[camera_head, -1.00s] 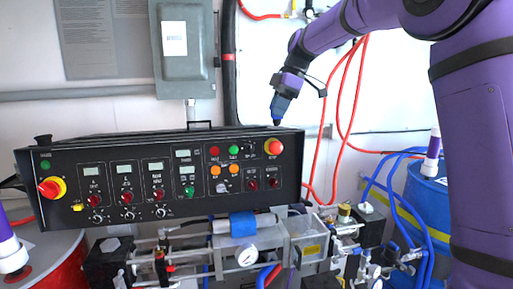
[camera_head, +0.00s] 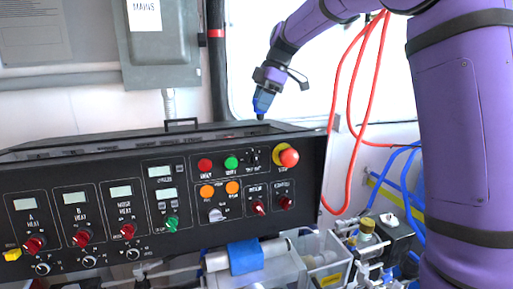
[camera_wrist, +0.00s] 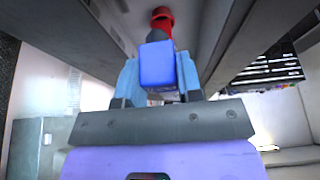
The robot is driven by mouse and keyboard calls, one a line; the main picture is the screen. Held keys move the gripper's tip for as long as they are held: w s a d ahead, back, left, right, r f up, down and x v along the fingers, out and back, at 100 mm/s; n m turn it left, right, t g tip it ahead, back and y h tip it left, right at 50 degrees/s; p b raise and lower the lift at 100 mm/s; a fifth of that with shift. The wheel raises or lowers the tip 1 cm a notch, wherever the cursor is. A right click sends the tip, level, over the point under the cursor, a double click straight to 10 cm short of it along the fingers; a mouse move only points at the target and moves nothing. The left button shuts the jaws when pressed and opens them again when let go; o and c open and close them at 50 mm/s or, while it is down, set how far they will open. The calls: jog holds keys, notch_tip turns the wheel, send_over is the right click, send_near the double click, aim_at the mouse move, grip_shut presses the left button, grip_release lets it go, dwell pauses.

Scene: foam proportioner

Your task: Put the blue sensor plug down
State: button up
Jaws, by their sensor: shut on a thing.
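My gripper (camera_head: 264,98) is above the back right part of the black control panel's top, pointing down. In the wrist view its two light blue fingers (camera_wrist: 158,84) are closed on the sides of the blue sensor plug (camera_wrist: 158,62), a blue block. A grey piece and a red round part (camera_wrist: 162,18) show beyond the plug; I cannot tell whether they belong to it. In the head view the plug is small, with a dark tip near the panel's top edge. I cannot tell whether it touches anything.
The black control panel (camera_head: 100,180) with knobs and lights fills the lower left, with a black handle (camera_head: 181,124) on top. A grey mains box (camera_head: 160,45) hangs behind. Red hoses (camera_head: 352,110) hang on the right. Pipes and clear housings (camera_head: 322,255) stand below.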

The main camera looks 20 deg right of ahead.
notch_tip(320, 180, down, 10)
jog(key=shift+f, duration=0.1)
dwell(0.4)
jog(key=o, duration=1)
jog(key=v, duration=1.2)
jog(key=s+r+m+t, duration=0.1)
jog(key=s+r+m, duration=0.25)
jog(key=s, duration=0.55)
jog(key=s+f+m+t+h, duration=0.1)
jog(key=s+f+m, duration=0.2)
jog(key=s, duration=0.6)
jog(key=s+d+f+m+t+h, duration=0.1)
jog(key=s+f+m+h, duration=0.1)
jog(key=s+m, duration=0.4)
jog(key=s+d+f+m+t+h, duration=0.1)
jog(key=s+f+m, duration=0.3)
jog(key=s, duration=0.9)
jog(key=shift+s+d+m+t, duration=0.2)
jog(key=shift+m+t, duration=0.4)
jog(key=shift+m, duration=0.15)
